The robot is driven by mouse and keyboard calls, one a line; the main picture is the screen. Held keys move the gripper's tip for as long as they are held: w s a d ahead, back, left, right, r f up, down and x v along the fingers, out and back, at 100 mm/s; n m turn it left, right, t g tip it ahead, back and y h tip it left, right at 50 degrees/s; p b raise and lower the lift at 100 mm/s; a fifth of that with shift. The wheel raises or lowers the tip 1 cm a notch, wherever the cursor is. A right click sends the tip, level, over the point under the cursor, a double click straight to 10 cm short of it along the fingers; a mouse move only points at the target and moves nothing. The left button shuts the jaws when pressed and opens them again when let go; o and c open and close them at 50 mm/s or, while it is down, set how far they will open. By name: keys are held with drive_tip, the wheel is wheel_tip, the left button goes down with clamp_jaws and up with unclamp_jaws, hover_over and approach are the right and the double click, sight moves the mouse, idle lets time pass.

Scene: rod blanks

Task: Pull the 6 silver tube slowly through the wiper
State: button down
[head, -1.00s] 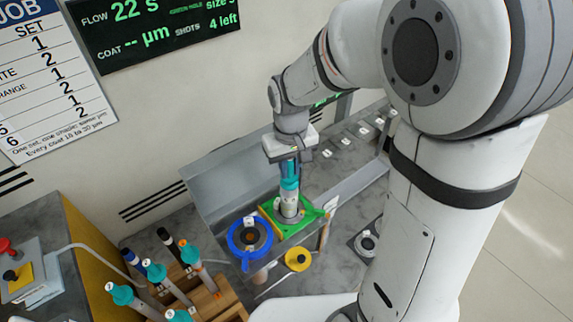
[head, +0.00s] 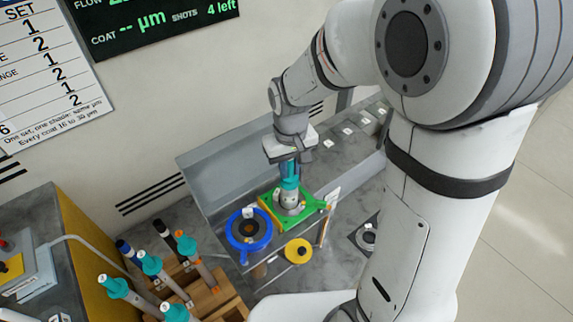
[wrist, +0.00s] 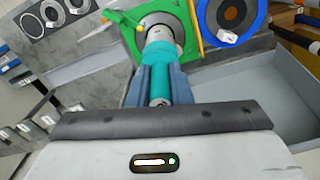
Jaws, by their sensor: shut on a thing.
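The silver tube (head: 289,196) stands upright with a teal collar (head: 289,183) on its upper part. Its lower end goes into the round opening of the green wiper plate (head: 314,204), and that end is hidden. In the wrist view the silver tube (wrist: 165,36) runs from the teal collar (wrist: 158,60) into the green plate (wrist: 119,50). My gripper (head: 289,170) is above the plate, shut on the teal collar; its fingers (wrist: 158,82) lie on both sides of it. The number on the tube is too small to read.
A yellow disc (head: 298,251) is in front. Several teal-capped tubes stand in a wooden rack (head: 212,290) at lower left. The wall display (head: 150,22) reads 4 shots left.

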drive_tip(key=shift+f+b, duration=1.95)
drive_tip(key=shift+f, duration=0.9)
drive_tip(key=shift+r, duration=0.15)
drive_tip(key=shift+r+p, duration=4.25)
drive_tip(key=shift+r, duration=1.2)
wheel_tip(320, 180, up, 11)
drive_tip(key=p, duration=0.8)
wheel_tip(320, 180, up, 10)
drive_tip(key=p, duration=0.7)
drive_tip(key=shift+p, duration=0.35)
